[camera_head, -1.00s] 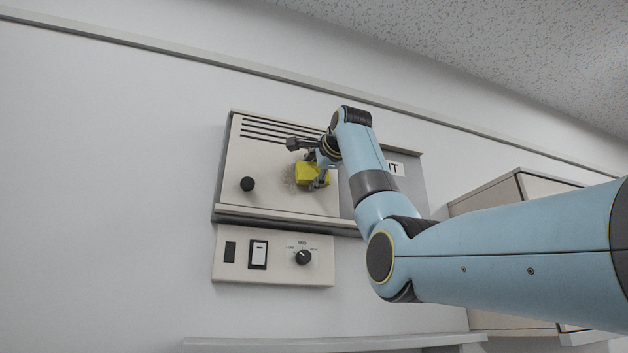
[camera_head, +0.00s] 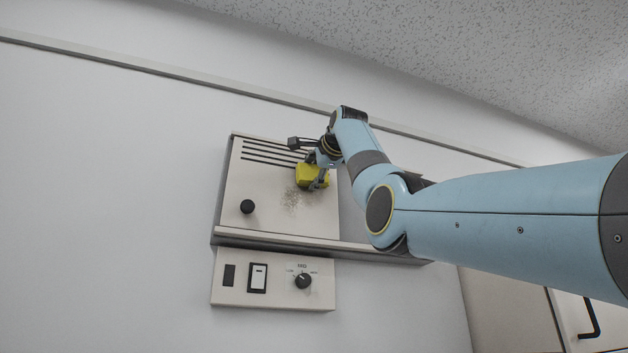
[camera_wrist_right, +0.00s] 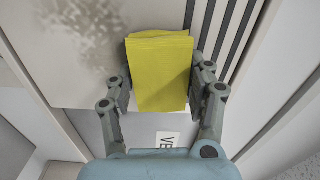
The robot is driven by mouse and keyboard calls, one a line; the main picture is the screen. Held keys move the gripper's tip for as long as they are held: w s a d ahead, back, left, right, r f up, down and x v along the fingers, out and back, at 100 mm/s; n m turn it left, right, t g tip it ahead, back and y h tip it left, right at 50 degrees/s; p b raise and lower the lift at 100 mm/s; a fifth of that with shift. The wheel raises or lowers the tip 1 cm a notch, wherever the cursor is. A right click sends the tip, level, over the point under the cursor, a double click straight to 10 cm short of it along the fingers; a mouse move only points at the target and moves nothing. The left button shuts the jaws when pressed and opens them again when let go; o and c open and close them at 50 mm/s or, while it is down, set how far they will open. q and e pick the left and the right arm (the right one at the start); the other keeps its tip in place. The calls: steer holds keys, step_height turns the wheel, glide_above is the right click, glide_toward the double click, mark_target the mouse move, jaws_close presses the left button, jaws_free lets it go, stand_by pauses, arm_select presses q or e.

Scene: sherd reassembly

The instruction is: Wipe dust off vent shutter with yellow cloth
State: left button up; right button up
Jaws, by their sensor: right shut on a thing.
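The vent shutter (camera_head: 262,192) is a pale panel on the wall with dark slots along its top and a round black knob (camera_head: 247,206) at its lower left. A speckled dust patch (camera_head: 291,198) lies on the panel, and it also shows as grey smudges in the right wrist view (camera_wrist_right: 82,30). My right gripper (camera_head: 318,178) is shut on the folded yellow cloth (camera_head: 308,176), just up and right of the dust. In the right wrist view the cloth (camera_wrist_right: 160,72) sits between both fingers, in front of the panel. I cannot tell whether it touches. My left gripper is not in view.
A control plate (camera_head: 272,280) with a rocker switch (camera_head: 258,278) and a rotary dial (camera_head: 303,281) is below the shutter. A ledge (camera_head: 280,241) runs along the shutter's bottom. A cabinet with a black handle (camera_head: 590,318) stands at lower right. The wall to the left is clear.

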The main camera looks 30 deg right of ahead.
mark_target(306, 180)
steer(key=shift+w+a, duration=0.2)
steer(key=shift+a, duration=1)
steer(key=shift+w+f, duration=0.1)
steer(key=shift+f, duration=0.05)
step_height(306, 180, down, 2)
steer(key=shift+d+f+b, duration=0.15)
steer(key=shift+f+b, duration=0.05)
steer(key=shift+b, duration=0.95)
steer(key=shift+f+b, duration=4.05)
steer(key=shift+f, duration=0.95)
steer(key=shift+w+a+r+p, duration=0.1)
steer(key=shift+w+a+p, duration=0.05)
steer(key=shift+a, duration=0.5)
steer(key=shift+w+a+r+p, duration=0.1)
steer(key=shift+a+p, duration=0.05)
steer(key=shift+a, duration=0.45)
step_height(306, 180, up, 3)
steer(key=p, duration=0.3)
steer(key=shift+d+f, duration=0.1)
steer(key=shift+d, duration=0.05)
step_height(306, 180, up, 7)
steer(key=p, duration=0.6)
steer(key=shift+f+p, duration=0.2)
steer(key=shift+p, duration=0.15)
steer(key=shift+r, duration=1.55)
